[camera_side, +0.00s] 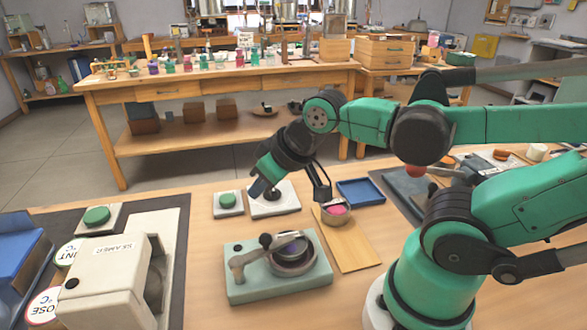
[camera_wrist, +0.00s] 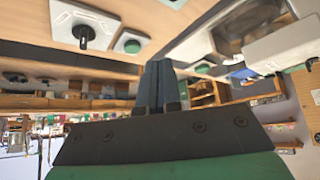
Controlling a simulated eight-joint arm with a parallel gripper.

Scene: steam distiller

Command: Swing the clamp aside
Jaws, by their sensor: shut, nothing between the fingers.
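The clamp (camera_side: 247,256) is a grey metal arm with a dark knob on a pale green base (camera_side: 290,292). The clamp cannot be made out in the wrist view. My gripper (camera_side: 257,190) is in the air behind and above the base, apart from the clamp, pointing down and left. In the wrist view my gripper's dark fingers (camera_wrist: 158,82) are together with nothing between them.
A white plate with a black knob (camera_side: 287,203) and a green button (camera_side: 228,200) stand behind the base. A beige machine (camera_side: 108,280) stands left.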

